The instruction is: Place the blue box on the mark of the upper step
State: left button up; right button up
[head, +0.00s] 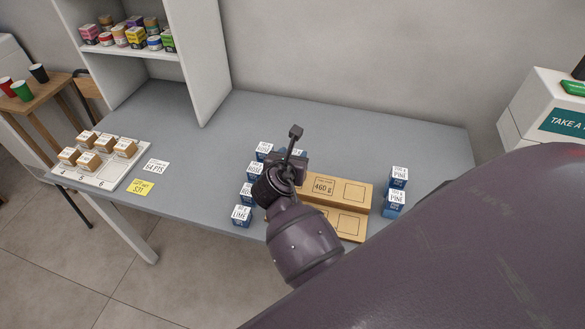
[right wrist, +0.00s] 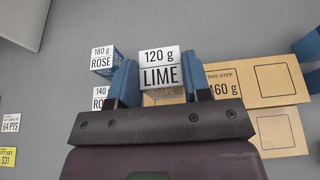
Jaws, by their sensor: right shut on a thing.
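My right gripper (head: 294,145) is shut on a box with a white top reading "120 g LIME" (right wrist: 160,68). In the right wrist view its blue fingers (right wrist: 163,82) stand on either side of the box. In the head view the gripper hides most of it. The wooden two-step stand (head: 367,205) is to the right of the gripper. Its upper, back step reads "460 g" and has an outlined square mark (head: 354,191), bare, also clear in the right wrist view (right wrist: 273,84). The lower step has a square too. My left gripper is out of view.
Several blue boxes stand left of the stand, including a LIME one (head: 242,215); PINE boxes (head: 397,177) stand at its right. A white tray (head: 105,178) of tan boxes is at the left. A white shelf (head: 205,60) rises behind.

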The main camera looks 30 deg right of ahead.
notch_tip(320, 180, down, 4)
jog(key=shift+r+b, duration=0.25)
jog(key=shift+b, duration=0.15)
jog(key=shift+f, duration=0.3)
jog(key=o, duration=1)
jog(key=shift+r, duration=0.1)
